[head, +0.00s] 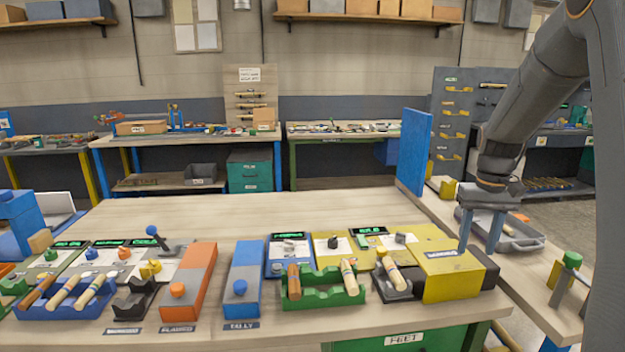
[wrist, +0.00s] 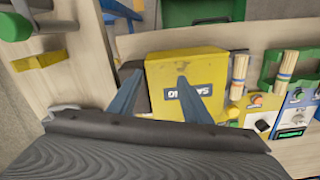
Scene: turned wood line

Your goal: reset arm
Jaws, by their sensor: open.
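My gripper (head: 479,240) hangs at the right end of the bench in the head view, its two fingers pointing down and apart. Nothing is between them that I can see as held. In the wrist view the open fingers (wrist: 160,78) show over a yellow box (wrist: 190,65) with a dark blue label. The same yellow box (head: 450,280) stands at the bench's right end in the head view, just below and left of the fingers. I cannot tell whether the fingers touch it. My arm comes down from the upper right.
Handled tools stand in a green rack (head: 322,298), with a blue box (head: 243,285) and orange box (head: 190,285) to its left. A blue upright panel (head: 414,150) rises behind. A grey tray (head: 515,236) lies right of my gripper. The bench's back half (head: 270,210) is clear.

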